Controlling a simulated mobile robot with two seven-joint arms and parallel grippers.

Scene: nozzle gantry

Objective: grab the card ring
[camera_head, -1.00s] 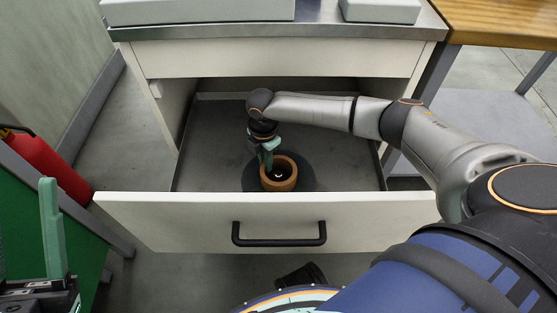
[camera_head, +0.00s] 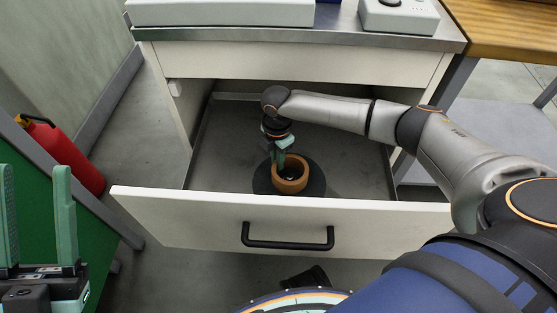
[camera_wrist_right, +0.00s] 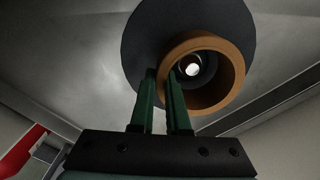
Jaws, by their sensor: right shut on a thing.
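The card ring (camera_head: 291,184), a thick orange-brown ring, is in the open drawer over a dark round disc (camera_head: 318,180). In the right wrist view the ring (camera_wrist_right: 232,92) stands off-centre against the disc (camera_wrist_right: 140,45). My right gripper (camera_head: 279,158) reaches down at the ring's left side. Its green fingers (camera_wrist_right: 162,76) are shut on the ring's wall. I cannot tell whether the ring touches the disc. A small bright round thing (camera_wrist_right: 193,69) shows through the ring's hole. My left gripper (camera_head: 37,215) is at the lower left, fingers wide apart and empty.
The drawer's front panel (camera_head: 180,217) with its black handle (camera_head: 288,244) stands nearest me. The drawer floor (camera_head: 225,150) around the disc is clear. A red cylinder (camera_head: 62,152) stands at left, a wooden table (camera_head: 510,28) at right.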

